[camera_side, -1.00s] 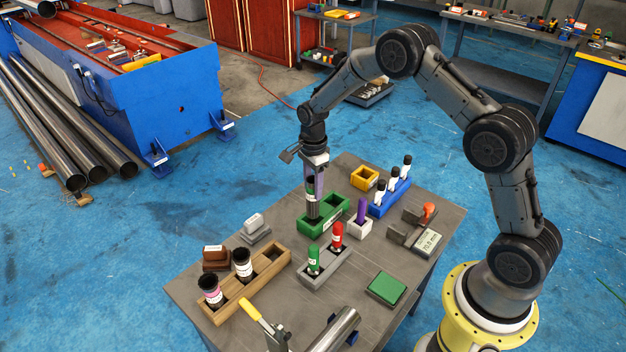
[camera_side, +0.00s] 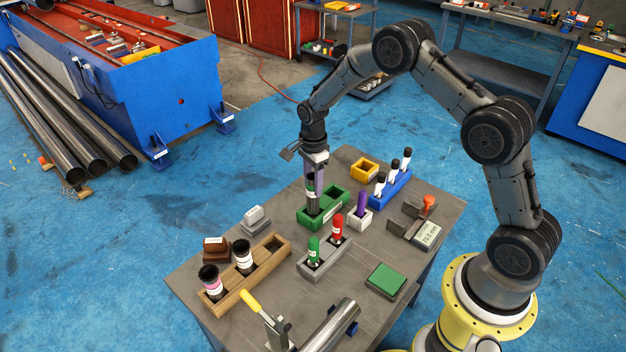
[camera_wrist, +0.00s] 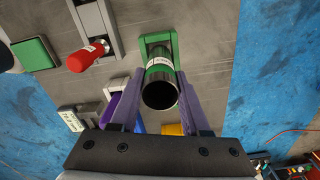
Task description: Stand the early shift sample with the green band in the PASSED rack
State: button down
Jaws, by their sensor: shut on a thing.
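My gripper (camera_side: 314,182) is shut on a dark, open-topped sample tube (camera_side: 312,203), its purple fingers on either side. The tube is upright, and its lower end is at the left compartment of the green rack (camera_side: 342,210). Whether it rests on the rack's floor cannot be told. In the wrist view the tube (camera_wrist: 160,92) shows a green band and a white label between my fingers, with the green rack (camera_wrist: 143,45) beyond. The rack's other compartment is empty. Its front label is too small to read.
A wooden rack (camera_side: 268,268) holds a pink-banded tube (camera_side: 211,281) and a white-labelled tube (camera_side: 243,257); one slot is empty. A grey rack (camera_side: 335,258) holds green and red markers. A white holder (camera_side: 359,221) with a purple marker and a blue rack (camera_side: 390,196) stand close right.

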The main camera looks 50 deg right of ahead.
aim_at(313, 195)
jog(key=shift+f, duration=2.25)
jog(key=shift+c, duration=1.5)
grip_release()
